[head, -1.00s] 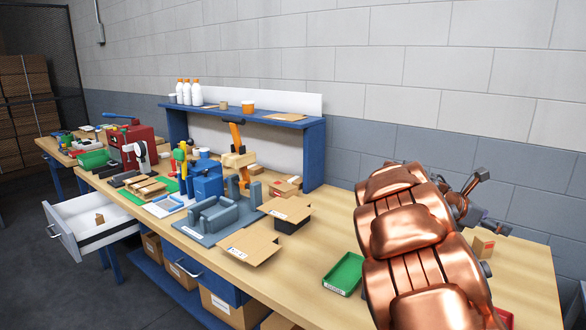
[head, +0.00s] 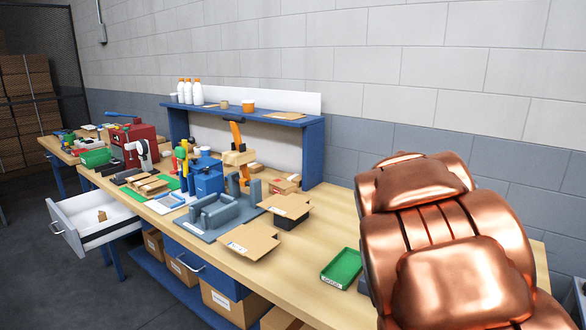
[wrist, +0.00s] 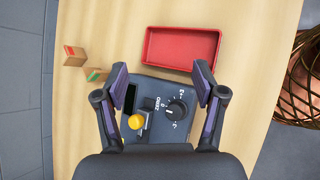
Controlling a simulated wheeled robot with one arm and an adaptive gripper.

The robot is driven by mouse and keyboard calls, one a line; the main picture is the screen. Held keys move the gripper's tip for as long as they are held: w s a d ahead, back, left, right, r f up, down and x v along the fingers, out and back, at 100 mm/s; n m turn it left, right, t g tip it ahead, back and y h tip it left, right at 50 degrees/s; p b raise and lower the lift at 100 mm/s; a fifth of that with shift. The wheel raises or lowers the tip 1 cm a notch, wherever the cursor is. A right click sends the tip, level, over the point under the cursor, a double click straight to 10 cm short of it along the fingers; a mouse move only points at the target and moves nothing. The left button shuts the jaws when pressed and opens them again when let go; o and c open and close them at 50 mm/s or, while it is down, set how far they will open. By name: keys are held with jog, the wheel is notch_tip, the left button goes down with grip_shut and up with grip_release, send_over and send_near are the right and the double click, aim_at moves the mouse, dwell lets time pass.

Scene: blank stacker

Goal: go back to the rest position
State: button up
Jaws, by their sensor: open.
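My gripper (wrist: 161,82) shows in the wrist view with its two fingers spread apart and nothing between the tips. It hangs above a dark control box (wrist: 155,105) with a yellow knob, a black dial and a "ZERO" label. I cannot tell how high above the box the fingers are. In the head view my copper-coloured arm fills the lower right, and my gripper is hidden behind it.
In the head view a green tray (head: 342,268) lies left of my arm. A blue-grey fixture (head: 222,213), cartons and an open drawer (head: 95,220) stand farther left.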

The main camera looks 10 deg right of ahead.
jog(key=s+a+f+m+y, duration=0.3)
jog(key=s+a, duration=0.3)
jog(key=a, duration=0.4)
jog(key=s+a+f+m+y, duration=0.35)
jog(key=s+a, duration=0.25)
jog(key=a, duration=0.4)
jog(key=s+a+f+m+y, duration=0.2)
jog(key=s+a+f, duration=0.3)
jog(key=a, duration=0.5)
notch_tip(320, 180, down, 10)
jog(key=s+g+b, duration=0.1)
jog(key=s+b, duration=0.1)
jog(key=b, duration=0.8)
notch_tip(320, 180, up, 17)
jog(key=t+p, duration=0.1)
jog(key=p, duration=1.4)
jog(key=shift+w+a, duration=0.2)
jog(key=shift+w, duration=0.2)
jog(key=shift+f, duration=0.15)
